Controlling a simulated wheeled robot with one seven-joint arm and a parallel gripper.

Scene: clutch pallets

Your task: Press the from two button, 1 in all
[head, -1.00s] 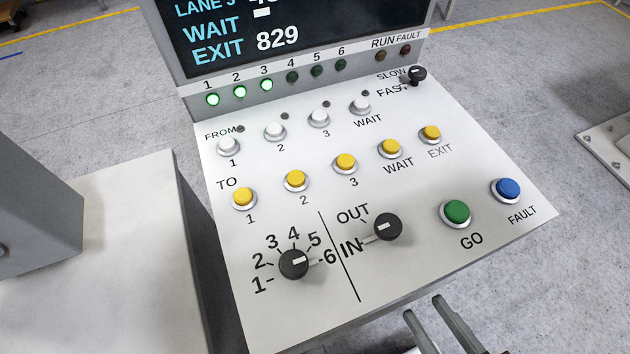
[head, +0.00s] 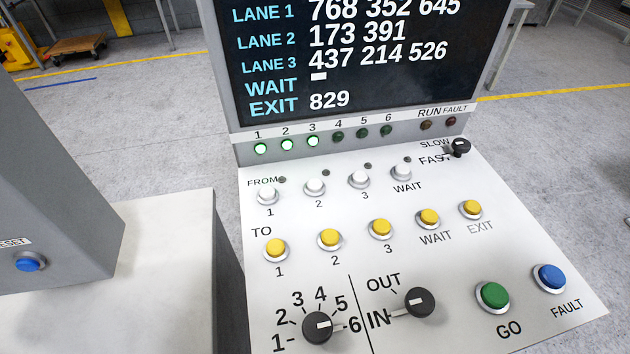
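The FROM 2 button (head: 316,188) is a white round button in the top row of the sloped control panel (head: 590,322). It stands between the FROM 1 button (head: 267,196) and the FROM 3 button (head: 359,180). The small lamp above it is dark. The yellow TO 2 button (head: 330,239) sits below it. My gripper is not in view in the head view now, and nothing covers the FROM buttons.
The screen (head: 350,70) lists lanes, WAIT and EXIT 829. Lamps 1 to 3 are lit green. A dark selector knob (head: 317,327) and an IN/OUT knob (head: 420,302) stick up lower down. A grey box with a blue button (head: 30,262) stands left.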

